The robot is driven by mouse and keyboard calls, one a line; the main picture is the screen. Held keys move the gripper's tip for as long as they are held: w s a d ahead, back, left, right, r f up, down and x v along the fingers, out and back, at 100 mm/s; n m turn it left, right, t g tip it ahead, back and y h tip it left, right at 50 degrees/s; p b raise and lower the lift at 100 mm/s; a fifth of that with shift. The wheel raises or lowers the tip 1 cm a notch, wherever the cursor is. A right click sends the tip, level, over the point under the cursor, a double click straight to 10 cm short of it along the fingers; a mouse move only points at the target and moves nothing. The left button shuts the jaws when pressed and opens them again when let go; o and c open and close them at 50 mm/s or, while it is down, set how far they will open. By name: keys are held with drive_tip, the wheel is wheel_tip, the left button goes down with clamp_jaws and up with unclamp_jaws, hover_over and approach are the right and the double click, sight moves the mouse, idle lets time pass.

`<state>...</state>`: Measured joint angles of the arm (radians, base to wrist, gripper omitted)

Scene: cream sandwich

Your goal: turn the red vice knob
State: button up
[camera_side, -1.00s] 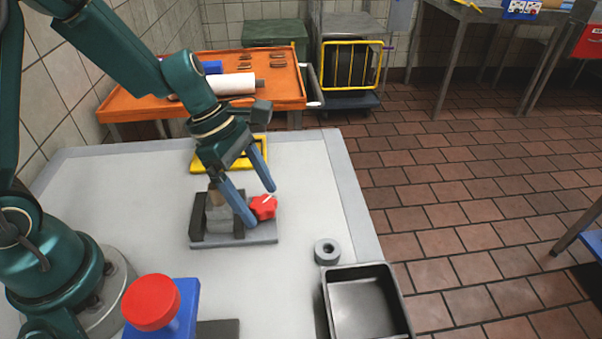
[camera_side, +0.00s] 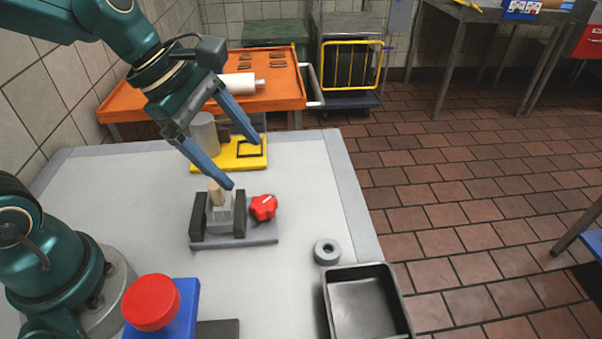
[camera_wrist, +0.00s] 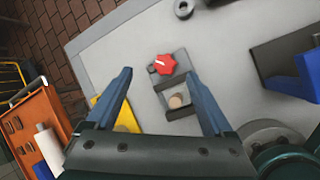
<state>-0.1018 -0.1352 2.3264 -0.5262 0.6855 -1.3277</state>
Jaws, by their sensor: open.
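The red vice knob (camera_side: 264,207) is on the right side of the grey vice (camera_side: 255,233), and a pale line shows on its face. A tan peg (camera_side: 216,191) stands upright in a grey block between the vice's dark jaws. My gripper (camera_side: 245,162) is open and empty, raised above and behind the vice, apart from the knob. In the wrist view the knob (camera_wrist: 165,64) and the peg (camera_wrist: 176,101) both show between my spread fingers (camera_wrist: 162,85).
A yellow fixture (camera_side: 238,160) with a grey cylinder (camera_side: 204,135) stands behind the vice. A grey ring (camera_side: 327,251) and a dark tray (camera_side: 366,308) are at the right edge. A red button on a blue box (camera_side: 180,312) stands in front. Bare table surrounds the vice.

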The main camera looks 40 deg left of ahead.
drive_tip(key=s+a+r+m+t+y, duration=0.1)
drive_tip(key=s+m, duration=0.3)
drive_tip(key=m, duration=0.7)
drive_tip(key=s+a+r+m+y, duration=0.2)
drive_tip(key=s+m, duration=0.2)
drive_tip(key=m, duration=0.7)
drive_tip(key=shift+s+a+r+m+t, duration=0.25)
drive_tip(key=shift+a+m+t, duration=0.1)
drive_tip(key=shift+m+t, duration=0.05)
